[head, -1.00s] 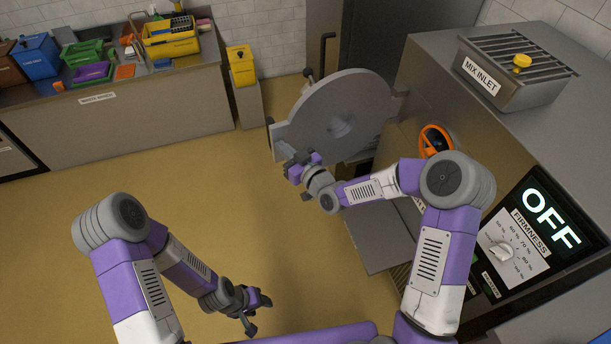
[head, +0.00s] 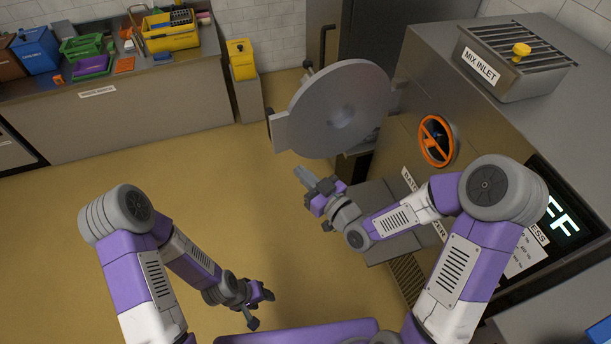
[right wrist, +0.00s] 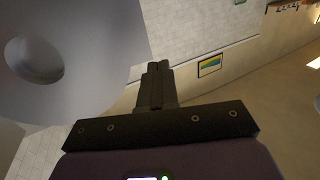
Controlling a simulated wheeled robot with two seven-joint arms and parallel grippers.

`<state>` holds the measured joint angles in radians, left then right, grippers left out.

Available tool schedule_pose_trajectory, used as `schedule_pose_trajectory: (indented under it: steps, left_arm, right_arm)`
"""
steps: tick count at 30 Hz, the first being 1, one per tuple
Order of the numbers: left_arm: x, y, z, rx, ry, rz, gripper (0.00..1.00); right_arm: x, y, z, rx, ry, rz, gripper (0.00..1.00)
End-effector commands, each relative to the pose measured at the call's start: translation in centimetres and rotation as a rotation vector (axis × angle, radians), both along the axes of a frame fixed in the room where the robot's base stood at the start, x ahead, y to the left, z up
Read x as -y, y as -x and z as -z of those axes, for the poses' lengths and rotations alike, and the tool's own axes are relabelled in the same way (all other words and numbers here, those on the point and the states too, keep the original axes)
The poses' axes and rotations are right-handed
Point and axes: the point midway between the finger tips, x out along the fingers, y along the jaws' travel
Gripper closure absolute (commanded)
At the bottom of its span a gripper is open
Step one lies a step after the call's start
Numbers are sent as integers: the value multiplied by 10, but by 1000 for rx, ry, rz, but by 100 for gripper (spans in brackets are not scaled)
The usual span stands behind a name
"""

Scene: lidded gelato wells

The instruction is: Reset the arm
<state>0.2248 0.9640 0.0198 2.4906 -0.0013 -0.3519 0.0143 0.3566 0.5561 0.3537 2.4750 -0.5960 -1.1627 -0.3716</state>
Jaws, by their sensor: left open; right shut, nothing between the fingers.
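My right gripper (head: 304,177) is at the middle of the head view, below the round grey door (head: 345,105) of the machine. It is shut and empty; a gap seems to show between it and the door. In the right wrist view its fingers (right wrist: 157,82) are together, with the door's grey disc (right wrist: 85,50) at the upper left. My left gripper (head: 262,308) hangs low over the floor at the bottom of the head view. It is open and holds nothing.
The steel machine (head: 440,75) stands at the right, with an orange handwheel (head: 437,140) and a mix inlet (head: 515,65) on top. A bench (head: 130,115) with tubs and a yellow bin (head: 241,60) are at the back left. The yellow floor (head: 190,170) between is clear.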

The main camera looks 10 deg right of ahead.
Motion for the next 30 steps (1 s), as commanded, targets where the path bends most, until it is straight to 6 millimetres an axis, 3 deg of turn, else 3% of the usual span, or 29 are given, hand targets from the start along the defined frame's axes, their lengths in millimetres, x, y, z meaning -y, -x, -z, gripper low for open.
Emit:
schedule_pose_trajectory:
  steps: [10, 13, 17, 20, 24, 27, 30]
  left_arm:
    - [0, 0, 0, -1, 0, 0, 49]
    - [0, 0, -1, -1, 0, 0, 49]
    - [0, 0, -3, -1, 0, 0, 49]
    - [0, 0, -5, -1, 0, 0, 49]
    - [0, 0, -9, -1, 0, 0, 49]
    - [0, 0, -10, -1, 0, 0, 49]
    - [0, 0, -11, -1, 0, 0, 49]
  right_arm:
    - [2, 8, 1, -2, 0, 0, 100]
    - [3, 8, 15, -59, 1, 7, 100]
    - [7, 15, 74, -305, 4, 37, 100]
    - [12, 38, 141, -601, 4, 80, 100]
    - [22, 96, 224, -1029, 2, 166, 100]
    - [29, 142, 262, -1287, 1, 234, 100]
    - [33, 179, 284, -1475, 0, 293, 100]
